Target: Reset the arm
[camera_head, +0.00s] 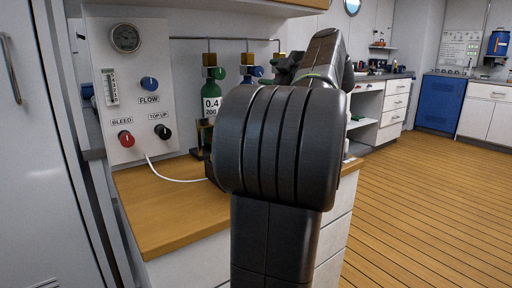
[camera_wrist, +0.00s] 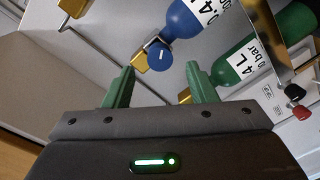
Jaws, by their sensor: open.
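My gripper (camera_wrist: 159,82) shows in the wrist view with its two green fingers apart and nothing held between them. Just beyond the fingertips is a blue valve knob (camera_wrist: 159,54) on a brass fitting, beside a blue cylinder (camera_wrist: 188,18). I cannot tell whether a finger touches the knob. A green cylinder (camera_wrist: 238,66) lies to the right of it in that view. In the head view my black arm fills the middle and hides most of the gripper and part of the cylinder row. A green cylinder labelled 0.4 (camera_head: 211,88) shows left of the arm.
A white panel (camera_head: 110,75) carries a gauge, a flow knob (camera_head: 149,84), a red bleed knob (camera_head: 126,139) and a black top-up knob (camera_head: 162,132). A white hose (camera_head: 175,179) runs over the wooden counter (camera_head: 165,220). The plank floor (camera_head: 430,200) at right is clear.

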